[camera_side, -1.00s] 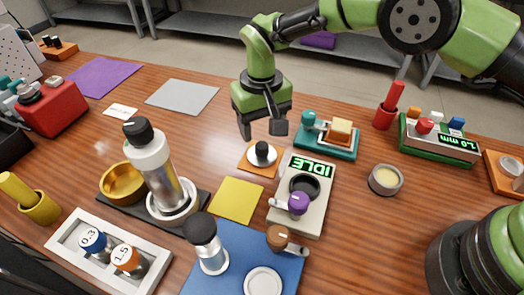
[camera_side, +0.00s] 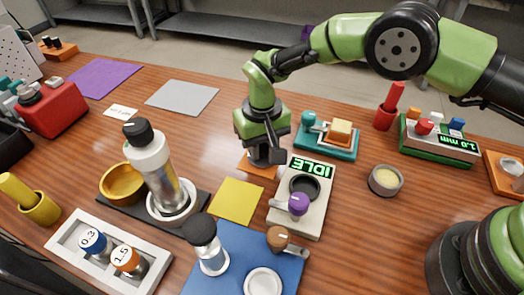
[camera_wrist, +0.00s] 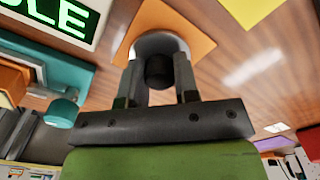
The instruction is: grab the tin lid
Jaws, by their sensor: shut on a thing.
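The tin lid (camera_wrist: 160,44) is a pale disc with a black knob. It sits on an orange square pad (camera_side: 247,166), which also shows in the wrist view (camera_wrist: 190,20). My gripper (camera_side: 259,160) is lowered over the lid, and its fingers stand on both sides of the black knob in the wrist view (camera_wrist: 159,72). It is shut on the knob. In the side view the fingers hide most of the lid. The lid appears to be still at pad level.
A grey device with an IDLE display (camera_side: 306,200) stands close at right of my gripper. A teal stand (camera_side: 327,148) is just behind. A yellow mat (camera_side: 237,201) lies in front, and a small tin of pale contents (camera_side: 385,180) stands further right.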

